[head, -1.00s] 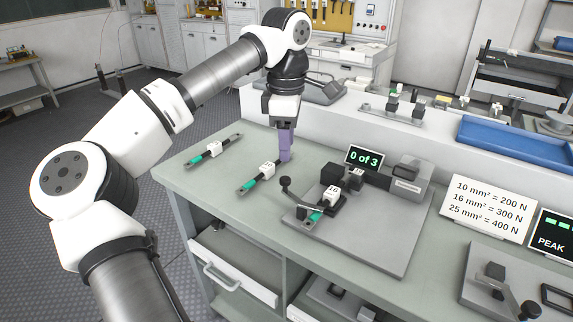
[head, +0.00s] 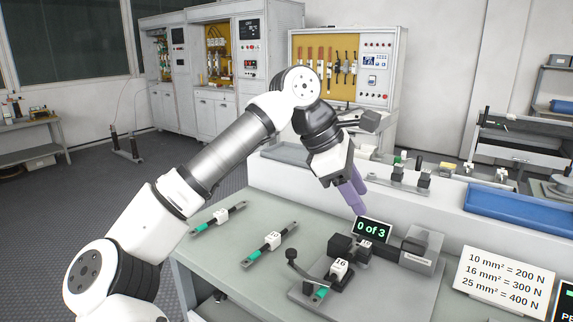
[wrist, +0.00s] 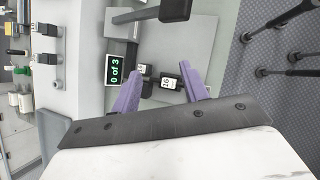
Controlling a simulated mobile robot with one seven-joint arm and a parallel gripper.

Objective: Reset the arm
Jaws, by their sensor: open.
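My gripper (head: 354,190) is raised above the bench, behind and left of the "0 of 3" display (head: 372,229). Its two purple fingers also show in the wrist view (wrist: 162,90), spread apart with nothing between them. A fuse-like part tagged 16 (head: 339,268) sits in the test fixture (head: 400,278); it shows in the wrist view too (wrist: 169,83). Two more parts with teal ends lie on the green bench top, one tagged 10 (head: 272,238) and one further left (head: 221,215). My arm is bent and reaches over the bench from the left.
A raised white ledge (head: 290,170) runs along the back of the bench, with black clamps (head: 416,174) and a blue tray (head: 515,212) on it. A sign with force values (head: 505,280) stands at the right. The left bench top around the loose parts is clear.

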